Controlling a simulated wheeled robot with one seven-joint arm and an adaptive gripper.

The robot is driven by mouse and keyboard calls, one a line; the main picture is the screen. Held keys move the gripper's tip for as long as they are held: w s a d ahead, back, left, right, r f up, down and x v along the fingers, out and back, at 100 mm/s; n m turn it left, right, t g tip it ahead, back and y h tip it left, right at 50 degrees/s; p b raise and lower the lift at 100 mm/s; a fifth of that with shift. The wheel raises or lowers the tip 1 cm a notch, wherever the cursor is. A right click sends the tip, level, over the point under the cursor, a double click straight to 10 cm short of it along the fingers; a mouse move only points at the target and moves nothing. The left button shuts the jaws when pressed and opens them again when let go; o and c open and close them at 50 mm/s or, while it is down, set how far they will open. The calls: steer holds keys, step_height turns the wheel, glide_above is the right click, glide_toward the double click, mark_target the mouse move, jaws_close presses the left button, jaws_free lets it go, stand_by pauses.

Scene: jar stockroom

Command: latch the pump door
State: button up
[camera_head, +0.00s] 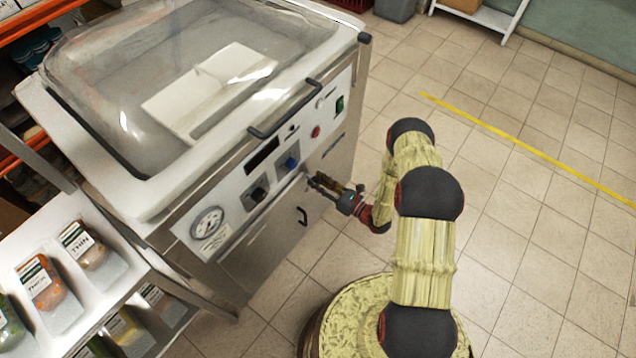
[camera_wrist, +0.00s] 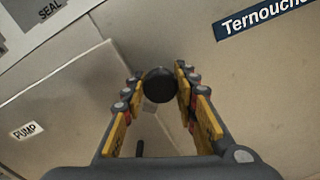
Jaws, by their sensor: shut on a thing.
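The pump door (camera_wrist: 70,85) is a pale panel with a "PUMP" label (camera_wrist: 27,131) in the wrist view. In the head view the pump door (camera_head: 272,243) is low on the machine's front, with a black handle (camera_head: 302,216). In the wrist view a round black knob (camera_wrist: 159,86) sits just beyond the door's corner. My gripper (camera_wrist: 160,76) is shut on this knob, with a finger on each side. In the head view my gripper (camera_head: 314,182) reaches the machine's front; its fingers hide the knob there. I cannot tell whether the door is fully flush.
The machine (camera_head: 345,105) has a clear domed lid (camera_head: 110,75), a lid handle (camera_head: 285,112), a gauge (camera_head: 207,222) and dark knobs above the door. A shelf with jars and packs (camera_head: 115,265) stands at left. The tiled floor (camera_head: 500,200) at right is clear.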

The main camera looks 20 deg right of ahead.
steer(key=m, duration=0.4)
steer(key=shift+m, duration=0.3)
steer(key=m, duration=0.4)
steer(key=shift+w+d+f+m+b, duration=0.1)
steer(key=shift+m+b, duration=0.2)
steer(key=shift+b, duration=0.1)
steer(key=o, duration=1)
steer(key=shift+o, duration=0.8)
steer(key=v, duration=1.2)
